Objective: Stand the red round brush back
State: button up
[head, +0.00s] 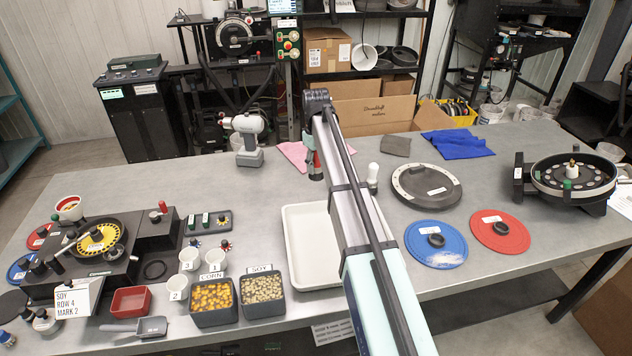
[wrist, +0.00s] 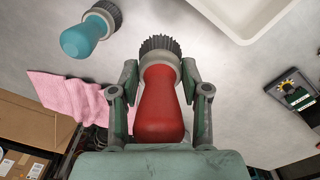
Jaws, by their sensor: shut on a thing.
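The red round brush (wrist: 162,105) has a red handle, a pale grey collar and dark bristles. My gripper (wrist: 159,72) is shut on it, with one finger on each side near the collar. The bristle end points away from the palm. In the head view my gripper (head: 316,170) is over the back middle of the bench, beside the pink cloth (head: 292,153), and a bit of red shows there. I cannot tell whether the bristles touch the bench.
A white tray (head: 302,245) is in front of my gripper, partly hidden by my arm. A white-handled thing (head: 373,172) stands just right of the arm. A cordless tool (head: 247,138) stands to the left. Bare bench lies between the tool and the tray.

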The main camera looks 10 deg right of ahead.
aim_at(316, 155)
jog(key=shift+f+p, duration=1.05)
jog(key=shift+f, duration=3.3)
jog(key=shift+f, duration=0.15)
jog(key=o, duration=1.1)
jog(key=shift+c, duration=0.2)
notch_tip(316, 155, up, 12)
jog(key=b, duration=0.3)
